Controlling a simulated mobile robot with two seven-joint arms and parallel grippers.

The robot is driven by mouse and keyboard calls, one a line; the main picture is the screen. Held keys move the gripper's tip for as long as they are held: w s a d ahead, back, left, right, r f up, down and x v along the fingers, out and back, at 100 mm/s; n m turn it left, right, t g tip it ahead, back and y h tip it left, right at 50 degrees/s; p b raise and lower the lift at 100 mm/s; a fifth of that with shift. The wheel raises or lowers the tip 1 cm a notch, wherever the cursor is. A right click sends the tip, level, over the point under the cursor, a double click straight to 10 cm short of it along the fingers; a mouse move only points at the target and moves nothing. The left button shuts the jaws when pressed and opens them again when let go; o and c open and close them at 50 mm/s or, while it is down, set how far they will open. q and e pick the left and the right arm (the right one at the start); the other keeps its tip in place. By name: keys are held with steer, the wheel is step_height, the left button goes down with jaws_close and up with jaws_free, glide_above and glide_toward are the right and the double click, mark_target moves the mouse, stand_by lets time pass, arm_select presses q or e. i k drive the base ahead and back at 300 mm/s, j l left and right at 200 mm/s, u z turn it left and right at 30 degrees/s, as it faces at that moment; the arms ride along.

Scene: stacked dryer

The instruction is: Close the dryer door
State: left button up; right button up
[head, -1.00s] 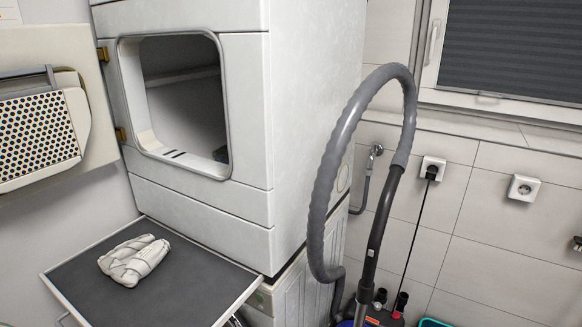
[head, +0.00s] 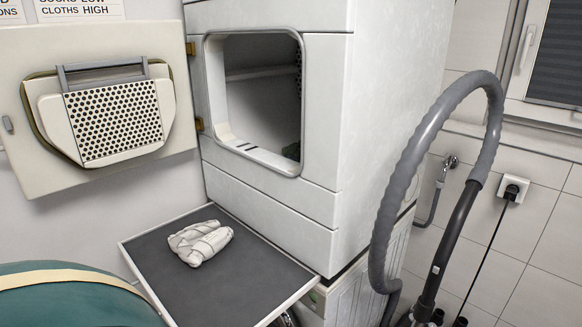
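The dryer (head: 270,190) is a white upper unit with an open square drum opening. Its door (head: 185,120) stands wide open to the left, hinged at the opening's left side by brass-coloured hinges. The door's inner face shows, with a perforated filter panel (head: 115,120) and a grey handle-like bar on it. Inside the opening, a dark greenish item shows at the lower right, too small to make out. Neither of my grippers shows in the head view.
A dark pull-out shelf (head: 235,275) juts out below the dryer, with folded white cloths (head: 201,242) on it. A green rounded object with a beige band (head: 70,295) is at the lower left. A grey vacuum hose (head: 400,180) loops at the right.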

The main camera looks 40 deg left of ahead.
mark_target(53, 141)
steer(key=k+j, duration=0.2)
steer(key=j, duration=0.15)
steer(key=k+j, duration=0.45)
steer(key=j, duration=0.25)
